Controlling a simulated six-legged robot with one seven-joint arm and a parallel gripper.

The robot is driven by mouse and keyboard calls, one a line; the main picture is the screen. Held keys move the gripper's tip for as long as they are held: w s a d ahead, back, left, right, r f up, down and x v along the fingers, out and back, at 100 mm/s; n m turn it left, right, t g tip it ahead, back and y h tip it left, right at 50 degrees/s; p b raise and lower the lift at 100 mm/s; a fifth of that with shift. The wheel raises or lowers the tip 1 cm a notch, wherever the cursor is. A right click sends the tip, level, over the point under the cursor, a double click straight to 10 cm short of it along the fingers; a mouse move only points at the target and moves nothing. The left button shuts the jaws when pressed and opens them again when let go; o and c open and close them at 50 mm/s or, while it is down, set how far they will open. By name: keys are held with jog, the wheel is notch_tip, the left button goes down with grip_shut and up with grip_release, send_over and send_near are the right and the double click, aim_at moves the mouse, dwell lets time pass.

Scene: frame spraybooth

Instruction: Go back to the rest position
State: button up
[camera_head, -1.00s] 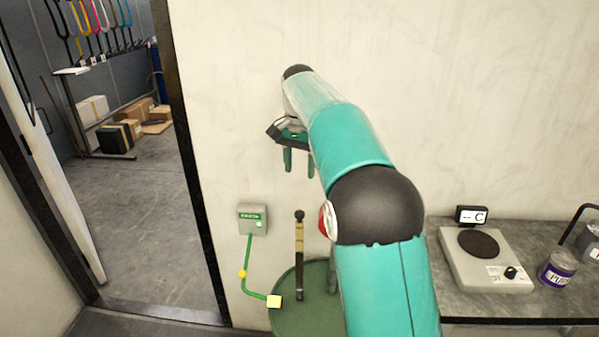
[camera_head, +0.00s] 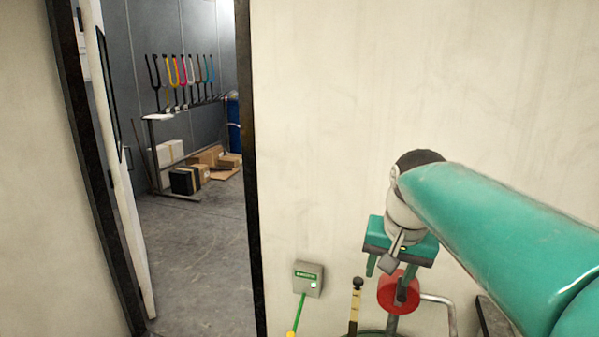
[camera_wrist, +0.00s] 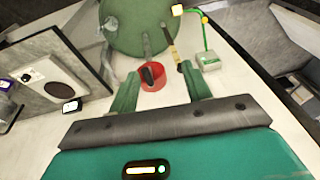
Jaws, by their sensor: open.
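My gripper (camera_head: 390,274) is at the right in the head view, at the end of my teal arm, pointing down in front of the cream wall. Its two green fingers are apart, and they also show in the wrist view (camera_wrist: 159,70). A red cylindrical part (camera_head: 398,292) with a dark handle is just below the gripper in the head view. In the wrist view the red part (camera_wrist: 153,93) appears between the fingers, but I cannot tell whether it is between them or beyond them. I see no grip on it.
An open doorway leads to a room with boxes (camera_head: 185,180) and a rack of coloured frames (camera_head: 180,75). A grey-green switch box (camera_head: 308,279) is on the wall. A round green drum (camera_wrist: 125,25) and a grey bench with a hotplate (camera_wrist: 45,75) show in the wrist view.

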jog(key=s+f+n+t, duration=0.1)
jog(key=s+f, duration=0.3)
jog(key=s, duration=0.4)
jog(key=s+f+n+t, duration=0.1)
jog(key=s+f+n, duration=0.1)
jog(key=s+f, duration=0.3)
jog(key=s, duration=0.3)
jog(key=shift+a+n, duration=0.15)
jog(key=shift+n, duration=0.15)
jog(key=shift+c, duration=0.2)
dwell(3.7)
